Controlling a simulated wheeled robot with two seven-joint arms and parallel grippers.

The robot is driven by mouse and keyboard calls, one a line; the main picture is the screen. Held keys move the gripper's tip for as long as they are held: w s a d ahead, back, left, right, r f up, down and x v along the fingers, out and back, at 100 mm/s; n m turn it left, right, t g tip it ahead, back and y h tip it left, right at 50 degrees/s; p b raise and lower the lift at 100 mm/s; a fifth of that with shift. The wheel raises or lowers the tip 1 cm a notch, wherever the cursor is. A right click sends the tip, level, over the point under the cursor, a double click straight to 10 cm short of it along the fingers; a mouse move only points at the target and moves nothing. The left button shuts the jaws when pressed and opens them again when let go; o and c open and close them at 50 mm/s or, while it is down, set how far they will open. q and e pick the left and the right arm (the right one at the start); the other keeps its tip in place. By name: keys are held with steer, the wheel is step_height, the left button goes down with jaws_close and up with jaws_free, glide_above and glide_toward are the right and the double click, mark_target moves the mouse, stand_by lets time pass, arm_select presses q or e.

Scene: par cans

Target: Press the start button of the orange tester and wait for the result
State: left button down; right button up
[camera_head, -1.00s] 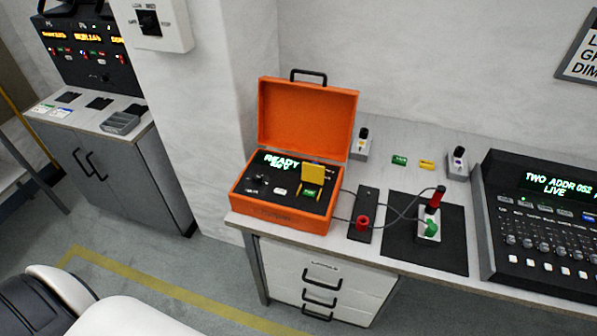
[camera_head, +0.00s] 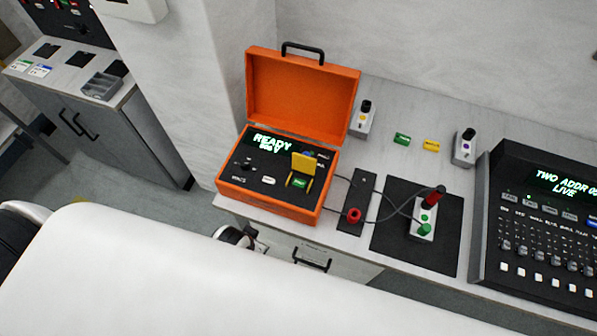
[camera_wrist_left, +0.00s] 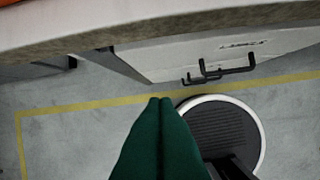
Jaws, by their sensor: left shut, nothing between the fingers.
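The orange tester (camera_head: 302,95) stands on the bench with its lid open. Its green display (camera_head: 275,143) reads READY with a smaller line of voltage text below. A yellow flap (camera_head: 304,163) stands raised on its panel, just behind a green button (camera_head: 300,183). A white button (camera_head: 268,181) and a dark knob (camera_head: 243,163) sit to the left. In the left wrist view my left gripper (camera_wrist_left: 160,99) has its green fingers together and empty, over the floor below the bench edge. In the head view my white arm hides most of it. My right gripper is not in view.
Leads run from the tester to a red terminal (camera_head: 353,215) and a small white unit (camera_head: 421,226) on a black mat (camera_head: 450,240). A black console (camera_head: 545,230) stands at the right. A drawer unit (camera_wrist_left: 190,55) is under the bench (camera_head: 385,110).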

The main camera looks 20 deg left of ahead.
arm_select(q)
steer(key=w+a+r+n+t+y+p, duration=0.1)
steer(key=w+a+r+t, duration=0.2)
steer(key=r, duration=0.6)
steer(key=w+a+r+t+y+p, duration=0.1)
steer(key=w+r+t, duration=0.2)
steer(key=w+r, duration=0.45)
steer(key=w+a+r+n+t+y+p, duration=0.1)
steer(key=w+a+r+t+y, duration=0.15)
steer(key=r, duration=0.75)
steer(key=w+d+r+m+t+h, duration=0.2)
steer(key=w+r+m+t, duration=0.15)
steer(key=r, duration=0.25)
steer(key=w+d+r+m+t+h, duration=0.2)
steer(key=w+d+r+t, duration=0.15)
steer(key=r, duration=0.35)
steer(key=d+f+m+g+h, duration=0.3)
steer(key=d+m+h, duration=0.6)
steer(key=m+h, duration=0.25)
steer(key=s+a+f+m+g+y, duration=0.1)
steer(key=s+f+m+g+y, duration=0.2)
steer(key=f+g, duration=0.7)
step_height(320, 180, down, 6)
steer(key=shift+a+r+p, duration=0.2)
steer(key=shift+p, duration=0.15)
